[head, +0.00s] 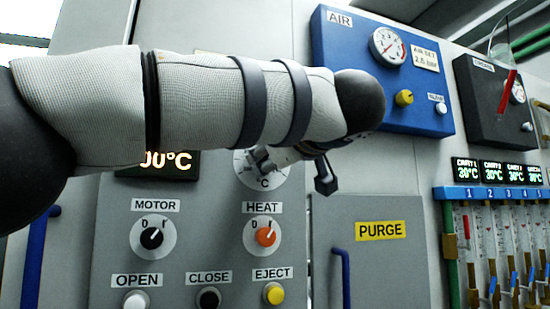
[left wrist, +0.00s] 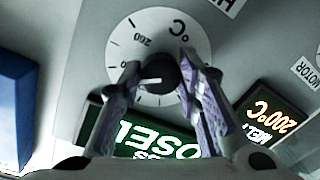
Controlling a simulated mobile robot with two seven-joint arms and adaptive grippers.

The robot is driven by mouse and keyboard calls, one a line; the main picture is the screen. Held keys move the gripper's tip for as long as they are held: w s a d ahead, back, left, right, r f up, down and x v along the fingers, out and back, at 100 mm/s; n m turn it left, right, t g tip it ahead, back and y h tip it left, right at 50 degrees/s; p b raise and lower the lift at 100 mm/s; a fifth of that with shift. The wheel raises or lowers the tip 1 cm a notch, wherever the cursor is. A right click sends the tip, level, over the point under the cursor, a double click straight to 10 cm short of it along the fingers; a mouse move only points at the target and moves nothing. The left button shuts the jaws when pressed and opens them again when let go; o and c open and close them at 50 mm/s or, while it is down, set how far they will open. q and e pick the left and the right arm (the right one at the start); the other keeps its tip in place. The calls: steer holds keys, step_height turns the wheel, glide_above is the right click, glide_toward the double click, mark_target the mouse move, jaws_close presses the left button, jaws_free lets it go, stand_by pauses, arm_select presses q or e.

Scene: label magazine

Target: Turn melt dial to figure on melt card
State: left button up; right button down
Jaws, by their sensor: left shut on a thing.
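The melt dial is a white round scale with a black knob (left wrist: 160,72) at its centre. In the left wrist view its white pointer line points left, and the figure 260 and °C show on the scale (left wrist: 133,35). My left gripper (left wrist: 157,77) is shut on the knob, with one finger on each side. In the head view the left gripper (head: 264,160) covers most of the dial (head: 276,178). The melt display (left wrist: 270,115) reads 200°C in the left wrist view; my arm partly hides it in the head view (head: 160,163). I cannot make out a melt card.
Below the dial are the motor knob (head: 151,238), the orange heat knob (head: 266,236) and the open, close and eject buttons. A blue air panel (head: 340,60) with a gauge is at upper right. A purge door (head: 372,270) with a blue handle is right of the panel.

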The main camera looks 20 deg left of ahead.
arm_select(q)
steer(key=shift+f, duration=0.1)
stand_by(0.3)
steer(key=o, duration=1.1)
steer(key=shift+o, duration=0.2)
steer(key=shift+s, duration=0.1)
steer(key=v, duration=0.7)
steer(key=shift+s+d, duration=0.1)
steer(key=shift+d, duration=0.05)
